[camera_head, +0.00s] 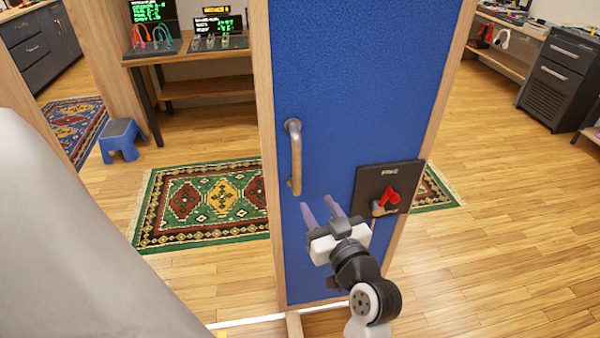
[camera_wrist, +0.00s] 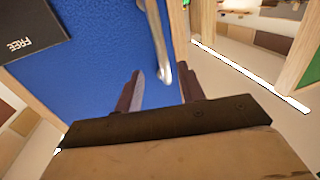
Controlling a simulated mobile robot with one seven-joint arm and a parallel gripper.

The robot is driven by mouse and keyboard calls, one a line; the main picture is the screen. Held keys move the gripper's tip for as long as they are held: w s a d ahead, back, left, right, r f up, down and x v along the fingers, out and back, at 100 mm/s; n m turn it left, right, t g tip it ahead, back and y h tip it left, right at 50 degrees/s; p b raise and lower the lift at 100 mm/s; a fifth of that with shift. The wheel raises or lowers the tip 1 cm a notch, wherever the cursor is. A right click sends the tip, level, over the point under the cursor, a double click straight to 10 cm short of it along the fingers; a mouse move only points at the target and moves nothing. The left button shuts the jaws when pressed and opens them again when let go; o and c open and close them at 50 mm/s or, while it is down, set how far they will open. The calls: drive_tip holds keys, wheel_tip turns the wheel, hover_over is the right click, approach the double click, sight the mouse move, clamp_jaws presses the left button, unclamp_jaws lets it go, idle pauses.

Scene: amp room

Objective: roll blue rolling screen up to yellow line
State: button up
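The blue rolling screen (camera_head: 350,75) stands upright in a wooden frame, and its blue face fills much of the wrist view (camera_wrist: 90,75). A metal handle (camera_head: 295,160) is on its left side. A black plate marked FREE (camera_head: 370,178) with a red lever (camera_head: 388,198) is at its lower right. My gripper (camera_head: 320,207) is open and empty, below and right of the handle in the head view. In the wrist view the handle's end (camera_wrist: 165,73) appears between my fingertips; contact is not visible. A small yellow patch (camera_head: 219,334), perhaps the line, shows at the bottom edge.
A white floor line (camera_head: 250,321) runs by the screen's base and shows in the wrist view (camera_wrist: 250,75). A green patterned rug (camera_head: 205,205) lies behind the screen. A blue stool (camera_head: 121,140) and a wooden desk (camera_head: 200,62) stand at left. The right floor is clear.

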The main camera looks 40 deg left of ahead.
sight(299, 173)
drive_tip(key=b+x, duration=0.5)
drive_tip(key=x, duration=0.8)
clamp_jaws()
